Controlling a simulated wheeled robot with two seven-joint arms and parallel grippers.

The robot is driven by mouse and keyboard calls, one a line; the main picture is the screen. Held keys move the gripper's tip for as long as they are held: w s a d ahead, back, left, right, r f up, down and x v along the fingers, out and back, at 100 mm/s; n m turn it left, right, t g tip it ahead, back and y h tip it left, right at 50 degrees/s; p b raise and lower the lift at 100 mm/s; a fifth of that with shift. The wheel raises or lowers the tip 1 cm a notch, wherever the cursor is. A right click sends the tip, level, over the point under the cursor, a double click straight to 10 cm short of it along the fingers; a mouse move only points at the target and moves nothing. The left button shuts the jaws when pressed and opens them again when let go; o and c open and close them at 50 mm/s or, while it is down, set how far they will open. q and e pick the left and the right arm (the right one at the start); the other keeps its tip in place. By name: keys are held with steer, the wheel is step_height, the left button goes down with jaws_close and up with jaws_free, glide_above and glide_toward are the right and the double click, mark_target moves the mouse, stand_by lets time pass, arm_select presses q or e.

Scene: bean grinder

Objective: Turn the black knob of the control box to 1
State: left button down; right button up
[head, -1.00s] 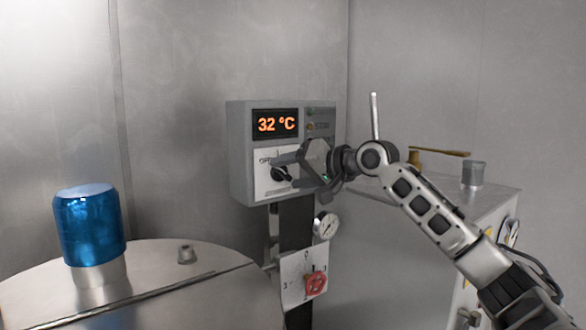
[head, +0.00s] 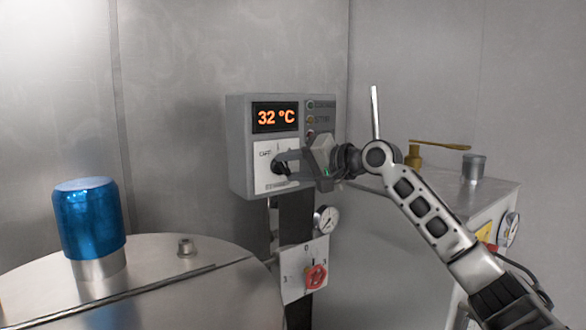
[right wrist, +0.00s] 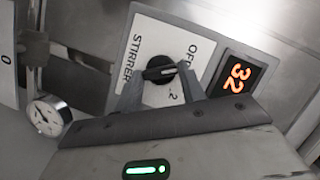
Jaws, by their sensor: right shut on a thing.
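The grey control box (head: 238,150) hangs on the wall in the head view with an orange 32 °C display (head: 276,117). Its black knob (head: 277,168) sits on the white plate below the display. My right gripper (head: 282,162) is shut on the knob, coming from the right and partly covering it. In the right wrist view the knob (right wrist: 158,72) is between the two fingers. Its white mark points to the picture's right, between the OFF and 2 labels. I cannot read the 1. My left gripper is not in view.
A red knob (head: 315,276) on a numbered plate and a gauge (head: 326,219) sit below the box. A metal drum top (head: 150,270) with a blue cylinder (head: 89,220) stands at left. A grey cabinet (head: 400,210) stands behind my right arm.

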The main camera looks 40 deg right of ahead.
steer(key=m, duration=0.1)
steer(key=m+y, duration=0.1)
steer(key=shift+f+m+t, duration=0.2)
steer(key=shift+m+t, duration=0.7)
steer(key=shift+m, duration=0.6)
steer(key=shift+f, duration=0.1)
steer(key=o, duration=1)
steer(key=shift+d, duration=0.1)
steer(key=shift+s, duration=0.1)
